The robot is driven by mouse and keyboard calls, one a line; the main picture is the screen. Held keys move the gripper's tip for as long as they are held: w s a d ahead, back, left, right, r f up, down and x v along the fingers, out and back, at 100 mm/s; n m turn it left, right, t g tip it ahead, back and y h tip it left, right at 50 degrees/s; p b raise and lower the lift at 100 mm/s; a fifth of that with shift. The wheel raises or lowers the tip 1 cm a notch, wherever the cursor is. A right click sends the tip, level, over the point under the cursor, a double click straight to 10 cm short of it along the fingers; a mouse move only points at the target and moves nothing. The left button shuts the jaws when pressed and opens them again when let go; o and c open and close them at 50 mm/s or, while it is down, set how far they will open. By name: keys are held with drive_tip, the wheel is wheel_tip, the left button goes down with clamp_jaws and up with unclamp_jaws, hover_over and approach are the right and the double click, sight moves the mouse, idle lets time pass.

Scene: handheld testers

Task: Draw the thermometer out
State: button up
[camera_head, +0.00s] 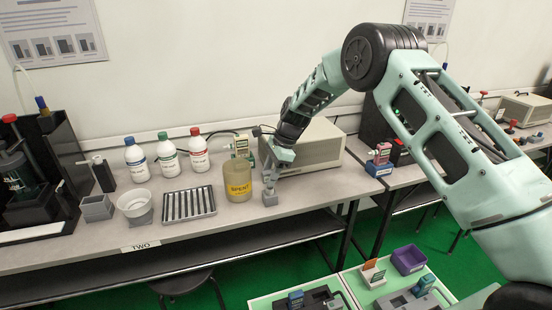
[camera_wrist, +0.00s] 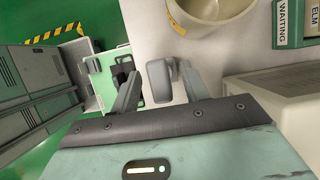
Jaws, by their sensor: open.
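My gripper (camera_head: 271,179) is open and points down at the front edge of the bench, just right of the jar marked SPENT. A small grey piece (camera_head: 270,198) stands there under the fingers. In the wrist view my gripper (camera_wrist: 160,72) has its two fingers apart, with a grey rounded block (camera_wrist: 159,84) between them. The block looks clear of the left finger; whether the right finger touches it I cannot tell. No thermometer can be made out for certain; whether the grey piece is it or its holder is unclear.
The yellow-labelled jar (camera_head: 238,183) stands close left of my gripper, and a beige box (camera_head: 312,146) stands behind it. A slotted rack (camera_head: 188,204), a white bowl (camera_head: 134,204) and capped bottles (camera_head: 168,160) are further left. A tester with a red top (camera_head: 381,155) stands right.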

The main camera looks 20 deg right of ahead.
drive_tip(key=shift+x, duration=1.2)
drive_tip(key=shift+r, duration=0.1)
clamp_jaws()
